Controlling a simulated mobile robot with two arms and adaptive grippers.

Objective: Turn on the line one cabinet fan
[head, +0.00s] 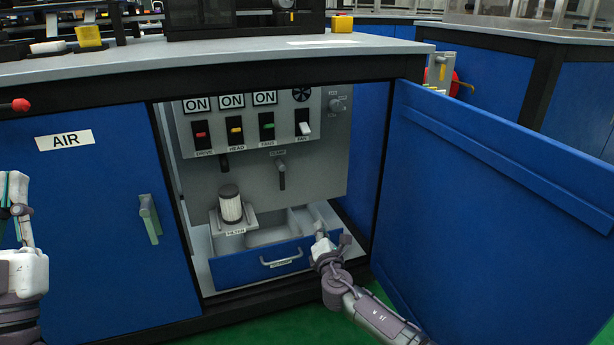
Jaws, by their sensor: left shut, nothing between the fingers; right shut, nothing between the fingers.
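The cabinet's grey control panel (305,170) stands inside the open bay. The fan switch (305,128) is at the panel's upper right, below a round fan symbol (301,94). Its white lever shows in the lower part of its black plate. My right gripper (320,238) is shut and empty, low in the bay by the drawer's right end, well below the switch. I cannot tell whether it touches the drawer. My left gripper (18,182) is shut and empty at the left edge, in front of the closed AIR door (95,220).
The open blue door (490,200) swings out on the right. Red, yellow and green switches (236,131) sit under ON plates left of the fan switch. A white filter (230,204) and a partly open blue drawer (250,264) are below. A dark lever (282,175) juts from the panel.

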